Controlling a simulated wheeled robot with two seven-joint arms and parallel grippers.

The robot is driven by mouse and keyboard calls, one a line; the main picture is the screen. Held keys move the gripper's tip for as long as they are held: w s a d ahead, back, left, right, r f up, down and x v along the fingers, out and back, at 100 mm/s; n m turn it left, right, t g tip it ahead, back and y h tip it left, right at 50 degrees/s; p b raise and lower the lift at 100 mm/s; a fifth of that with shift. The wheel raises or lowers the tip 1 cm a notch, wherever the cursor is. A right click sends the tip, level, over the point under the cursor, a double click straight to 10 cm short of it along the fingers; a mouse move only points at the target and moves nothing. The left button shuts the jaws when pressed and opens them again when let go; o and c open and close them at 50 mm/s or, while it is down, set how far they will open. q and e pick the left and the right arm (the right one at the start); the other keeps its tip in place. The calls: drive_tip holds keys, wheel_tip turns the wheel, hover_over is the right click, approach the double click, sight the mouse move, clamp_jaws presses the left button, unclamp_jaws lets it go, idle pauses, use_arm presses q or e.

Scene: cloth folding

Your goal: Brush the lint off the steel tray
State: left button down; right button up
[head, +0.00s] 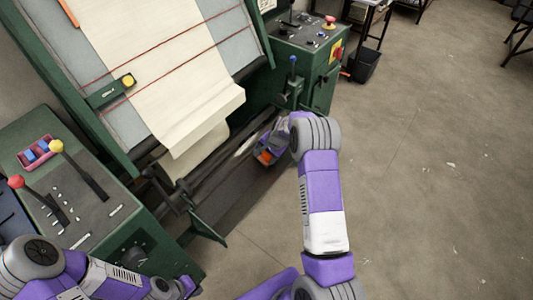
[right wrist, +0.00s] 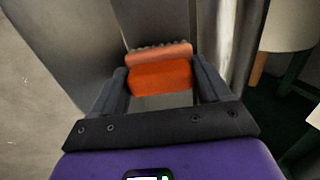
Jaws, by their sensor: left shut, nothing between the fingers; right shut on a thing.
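The steel tray (head: 222,170) is a long dark grey trough under the cloth machine in the head view. Its grey metal also shows in the right wrist view (right wrist: 82,35). My right gripper (head: 264,157) is over the tray's far right part. In the right wrist view my right gripper (right wrist: 160,82) is shut on an orange brush (right wrist: 160,78), bristles pointing away toward the metal; contact is unclear. A pale patch (head: 246,147) lies beside the brush; I cannot tell if it is lint or shine. My left gripper (head: 188,286) is low at the bottom, shut and empty.
A cream cloth (head: 170,70) hangs down the green machine, its lower end above the tray. A control panel with levers (head: 70,190) stands at left, a green control box (head: 300,50) at the back. The concrete floor (head: 430,150) at right is clear.

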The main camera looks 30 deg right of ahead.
drive_tip(key=shift+w+f, duration=0.15)
drive_tip(key=shift+f, duration=0.2)
drive_tip(key=shift+w+d+r+b, duration=0.1)
drive_tip(key=shift+w+d+b, duration=0.2)
drive_tip(key=shift+d, duration=0.3)
drive_tip(key=shift+w+d+f+b, duration=0.15)
drive_tip(key=shift+d+b, duration=0.1)
drive_tip(key=shift+d, duration=0.35)
drive_tip(key=shift+w+d+r+b, duration=0.15)
drive_tip(key=shift+w+d+b, duration=0.15)
drive_tip(key=shift+d, duration=0.3)
drive_tip(key=shift+w+d+b, duration=0.25)
drive_tip(key=shift+d+b, duration=0.05)
drive_tip(key=shift+d, duration=0.3)
drive_tip(key=shift+w+d+b, duration=0.25)
drive_tip(key=shift+d+b, duration=0.05)
drive_tip(key=shift+d, duration=0.3)
drive_tip(key=shift+w+d, duration=0.2)
drive_tip(key=shift+d, duration=0.3)
drive_tip(key=shift+s+a, duration=0.15)
drive_tip(key=shift+a, duration=0.25)
drive_tip(key=shift+s+a+p, duration=0.2)
drive_tip(key=shift+s+a, duration=0.25)
drive_tip(key=shift+a, duration=0.65)
drive_tip(key=shift+s+a+p, duration=0.15)
drive_tip(key=shift+s+a, duration=0.3)
drive_tip(key=shift+a, duration=0.6)
drive_tip(key=shift+s+a+p, duration=0.2)
drive_tip(key=shift+s+a, duration=0.25)
drive_tip(key=shift+a, duration=0.65)
